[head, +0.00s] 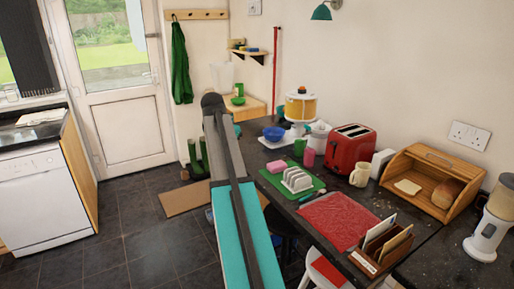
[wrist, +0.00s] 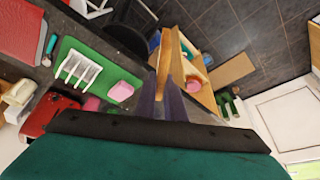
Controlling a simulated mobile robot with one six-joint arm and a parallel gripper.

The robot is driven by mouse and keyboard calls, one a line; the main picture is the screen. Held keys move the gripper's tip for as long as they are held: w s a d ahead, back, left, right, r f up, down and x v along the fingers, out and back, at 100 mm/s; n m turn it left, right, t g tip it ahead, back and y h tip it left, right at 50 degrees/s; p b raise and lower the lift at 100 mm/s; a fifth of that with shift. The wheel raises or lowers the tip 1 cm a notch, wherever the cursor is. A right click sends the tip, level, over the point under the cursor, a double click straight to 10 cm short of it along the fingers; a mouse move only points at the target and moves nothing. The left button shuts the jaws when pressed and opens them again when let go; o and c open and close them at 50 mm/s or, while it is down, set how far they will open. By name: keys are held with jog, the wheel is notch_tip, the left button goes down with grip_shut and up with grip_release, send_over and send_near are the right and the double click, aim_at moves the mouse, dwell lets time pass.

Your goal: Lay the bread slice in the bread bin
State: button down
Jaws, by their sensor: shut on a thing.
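My gripper (wrist: 168,98) is shut in the wrist view on a thin tan slab that looks like a bread slice (wrist: 170,58), seen nearly edge-on. It is held above the floor and counter edge. In the head view my arm hides the gripper and the held piece. The wooden bread bin (head: 443,199) stands open at the right of the counter, far from my gripper. A pale flat piece like a slice (head: 407,187) lies in its left part. A brown loaf (head: 446,193) sits in its right part.
A grinder-like appliance (head: 490,225) stands right of the bin.

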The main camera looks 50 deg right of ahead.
jog(key=w+a+f+n+t+y, duration=0.1)
jog(key=a+n, duration=0.6)
jog(key=a, duration=1.6)
jog(key=w+a+f+n+t+y, duration=0.1)
jog(key=w+a+f+n+y, duration=0.2)
jog(key=a, duration=2.1)
jog(key=w+f+n, duration=0.1)
jog(key=n, duration=0.3)
jog(key=shift+n+t+y, duration=0.3)
jog(key=shift+t, duration=0.1)
jog(key=shift+w, duration=0.1)
jog(key=shift+f, duration=0.1)
